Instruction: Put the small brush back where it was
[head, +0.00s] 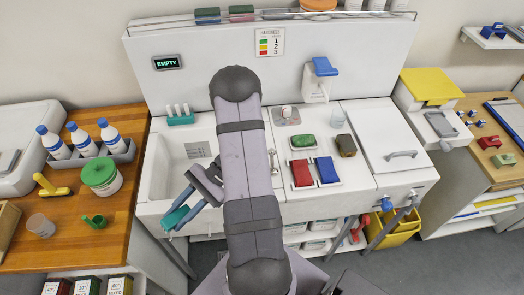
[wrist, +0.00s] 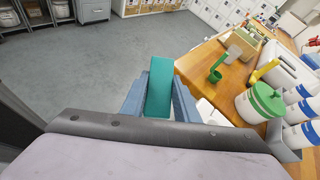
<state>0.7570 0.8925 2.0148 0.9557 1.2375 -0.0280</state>
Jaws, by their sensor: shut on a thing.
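My gripper (head: 178,212) is shut on a teal, block-shaped thing (head: 174,218), and I take it to be the small brush. It hangs in the air at the front left of the sink unit, near the wooden table's edge. In the wrist view the teal thing (wrist: 159,88) lies between the two blue fingers, and no bristles show. A teal rack (head: 181,120) with several white upright pieces stands at the back left of the sink unit. My arm hides part of the basin and the middle of the unit.
The white basin (head: 165,170) is left of my arm. Red (head: 301,173) and blue (head: 326,169) pads, a green block (head: 308,142) and a brown brush-like block (head: 346,145) lie to the right. The wooden table (head: 125,190) holds bottles, a green-lidded tub (head: 100,176) and a yellow tool (head: 50,187).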

